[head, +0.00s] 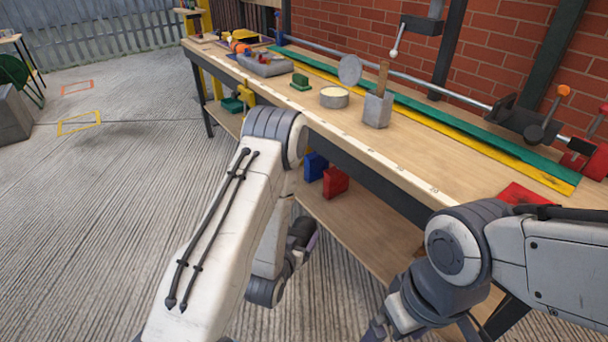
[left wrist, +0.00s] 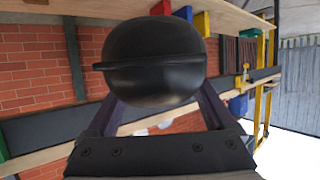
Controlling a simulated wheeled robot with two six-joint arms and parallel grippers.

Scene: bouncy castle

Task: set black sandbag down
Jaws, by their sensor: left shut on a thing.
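The black sandbag (left wrist: 155,50) is a rounded dark lump with a ridge across its middle in the left wrist view. My left gripper (left wrist: 156,98) is shut on it, a finger on each side. In the head view my left gripper (head: 306,246) points away beside the workbench's lower shelf (head: 350,228), mostly hidden by my own arm; I cannot make out the sandbag clearly there. My right gripper (head: 385,322) is partly visible at the bottom edge, and its jaw opening is unclear.
A blue block (head: 315,166) and a red block (head: 335,182) stand on the lower shelf, with bare wood nearer me. The workbench top (head: 425,160) carries a grey block holder (head: 378,109), a round tin (head: 334,97) and tools. Concrete floor is open at left.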

